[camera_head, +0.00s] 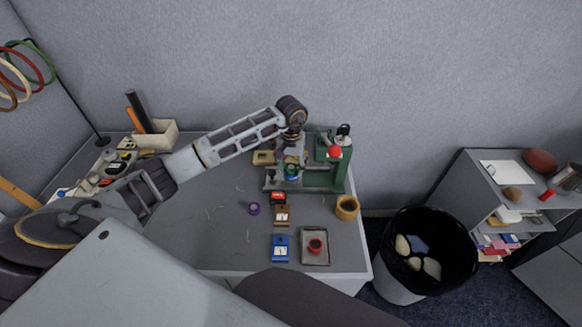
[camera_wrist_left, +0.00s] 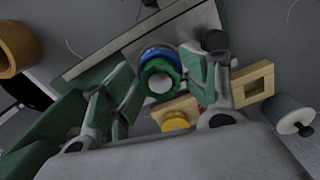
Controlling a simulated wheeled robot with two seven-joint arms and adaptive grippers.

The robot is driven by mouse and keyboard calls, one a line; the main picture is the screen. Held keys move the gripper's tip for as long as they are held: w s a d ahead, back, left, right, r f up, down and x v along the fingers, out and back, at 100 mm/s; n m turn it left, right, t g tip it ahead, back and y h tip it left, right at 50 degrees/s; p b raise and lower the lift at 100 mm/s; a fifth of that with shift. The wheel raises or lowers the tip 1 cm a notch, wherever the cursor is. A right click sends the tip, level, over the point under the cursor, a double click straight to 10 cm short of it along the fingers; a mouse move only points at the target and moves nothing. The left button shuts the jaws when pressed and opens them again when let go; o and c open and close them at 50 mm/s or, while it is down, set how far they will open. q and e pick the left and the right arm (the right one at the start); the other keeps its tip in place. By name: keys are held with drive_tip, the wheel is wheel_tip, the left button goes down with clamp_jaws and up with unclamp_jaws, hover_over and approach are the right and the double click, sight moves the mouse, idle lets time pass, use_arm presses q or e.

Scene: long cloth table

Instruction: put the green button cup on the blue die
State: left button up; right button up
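The green button cup (camera_wrist_left: 161,77) shows in the left wrist view as a green ring with a pale centre. The blue die (camera_wrist_left: 158,53) shows as a blue rim just behind it, and the cup appears to sit on it. In the head view the cup (camera_head: 291,168) is above the blue die (camera_head: 291,178), at the base of the green press. My left gripper (camera_wrist_left: 162,80) has a finger on each side of the cup, seemingly with narrow gaps; it is also over the cup in the head view (camera_head: 293,160). My right gripper is out of view.
The green press (camera_head: 338,176) stands close to the right of my left gripper, with a red knob (camera_head: 335,152). A wooden ring (camera_head: 347,209), purple ring (camera_head: 253,209), blue box (camera_head: 280,248) and tray (camera_head: 304,262) lie nearer the front. The table's left middle is mostly clear.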

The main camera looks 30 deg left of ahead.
sight(291, 168)
use_arm(q)
wheel_tip(291, 168, up, 4)
drive_tip(key=shift+f, duration=0.25)
wheel_tip(291, 168, up, 5)
drive_tip(key=shift+b, duration=0.45)
drive_tip(key=shift+r, duration=2)
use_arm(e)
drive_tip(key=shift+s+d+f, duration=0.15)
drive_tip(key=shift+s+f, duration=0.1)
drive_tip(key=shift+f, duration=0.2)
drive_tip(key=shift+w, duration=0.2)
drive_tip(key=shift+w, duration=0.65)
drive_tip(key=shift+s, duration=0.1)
